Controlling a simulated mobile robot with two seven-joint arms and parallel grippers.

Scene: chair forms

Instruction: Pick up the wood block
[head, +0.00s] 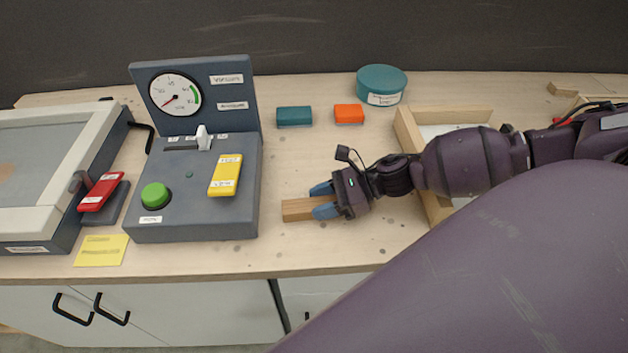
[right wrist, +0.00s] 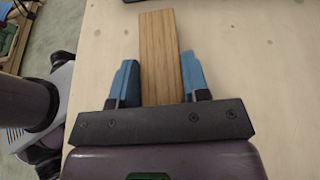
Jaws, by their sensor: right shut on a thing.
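I cannot tell whether the block touches the table. My left gripper is not in view.
A dark control box (head: 200,205) with a gauge, green button and yellow lever stands left of the block. A teal block (head: 294,117), an orange block (head: 349,114) and a round teal tin (head: 382,84) are behind. A wooden tray (head: 407,131) lies under my right arm.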

